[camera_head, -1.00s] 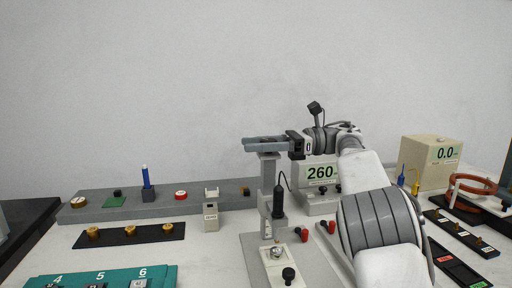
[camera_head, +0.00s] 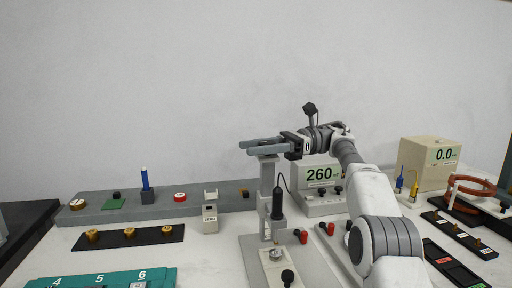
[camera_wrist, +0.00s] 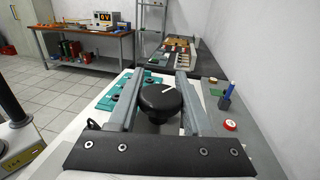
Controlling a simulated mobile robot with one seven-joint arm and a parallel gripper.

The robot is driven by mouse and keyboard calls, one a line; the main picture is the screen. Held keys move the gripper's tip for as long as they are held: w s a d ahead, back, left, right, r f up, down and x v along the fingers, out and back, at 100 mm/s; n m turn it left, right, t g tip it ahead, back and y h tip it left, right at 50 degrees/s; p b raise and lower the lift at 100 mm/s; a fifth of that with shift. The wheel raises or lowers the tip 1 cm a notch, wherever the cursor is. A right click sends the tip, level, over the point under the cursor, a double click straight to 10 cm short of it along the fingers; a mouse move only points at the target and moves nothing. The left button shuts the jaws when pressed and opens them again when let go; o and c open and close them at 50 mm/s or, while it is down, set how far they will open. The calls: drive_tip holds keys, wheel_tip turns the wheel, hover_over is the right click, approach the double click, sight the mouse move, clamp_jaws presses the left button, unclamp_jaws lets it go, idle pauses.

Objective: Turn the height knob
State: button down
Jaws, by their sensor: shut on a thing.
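In the head view my gripper (camera_head: 262,148) sits level at the top of the grey stand (camera_head: 267,176). The knob cannot be made out there, hidden by the fingers. A black probe (camera_head: 277,203) with a cable hangs at the stand.
A display (camera_head: 320,173) reading 260 stands behind the stand. A beige meter (camera_head: 430,163) reading 0.0 and a copper-coloured coil (camera_head: 472,188) are at the right. A grey rail (camera_head: 98,214) and a black strip with brass pieces (camera_head: 110,241) lie left. The wall behind is bare.

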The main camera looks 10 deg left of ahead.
sight(268, 142)
drive_tip(key=shift+s+a+f, duration=0.1)
drive_tip(key=shift+c, duration=1.7)
unclamp_jaws()
drive_tip(key=p+v, duration=0.2)
drive_tip(key=shift+w+d+r+p, duration=0.2)
drive_tip(key=shift+d+r+p, duration=0.05)
drive_tip(key=shift+d+p, duration=0.1)
drive_tip(key=shift+w+d+r+p, duration=0.15)
drive_tip(key=shift+w+p, duration=0.05)
drive_tip(key=shift+p, duration=0.45)
drive_tip(key=p+v, duration=0.1)
drive_tip(key=p, duration=0.2)
drive_tip(key=shift+w+d, duration=0.15)
drive_tip(key=shift+d, duration=0.15)
drive_tip(key=p+v, duration=0.2)
drive_tip(key=p, duration=0.4)
drive_tip(key=shift+w+d+f, duration=0.15)
drive_tip(key=shift+f, duration=0.1)
